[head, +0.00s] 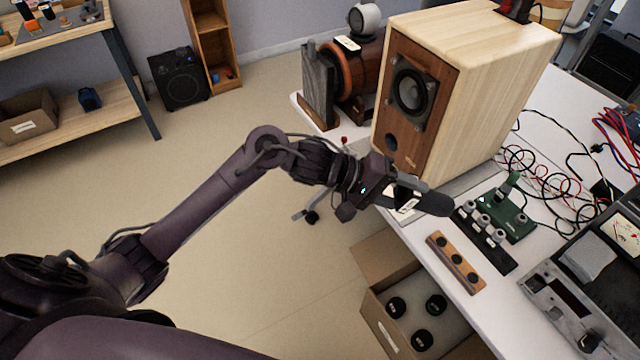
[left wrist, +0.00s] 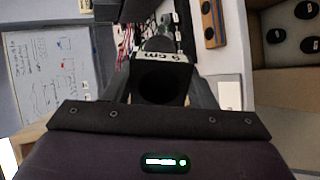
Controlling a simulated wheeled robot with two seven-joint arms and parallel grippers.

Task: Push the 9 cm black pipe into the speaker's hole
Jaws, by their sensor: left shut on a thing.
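The speaker (head: 500,85), pale wood with a brown front, stands on the white bench. Its front has a black driver cone (head: 411,92) and, lower left, a dark round hole (head: 390,141). My left gripper (head: 425,202) is in front of and below the speaker's front, apart from it, near the bench edge. It is shut on the black pipe (left wrist: 162,82), whose white label reads "9 cm" in the left wrist view. The pipe's open end faces that camera. In the head view the fingers partly hide the pipe. My right gripper is not in view.
A wooden block with several dark round spots (head: 455,262) and a green circuit board (head: 505,215) lie on the bench to the right, near tangled wires. An open cardboard box (head: 375,322) with black round pieces stands below the bench edge. A wooden cylindrical device (head: 365,75) stands left of the speaker.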

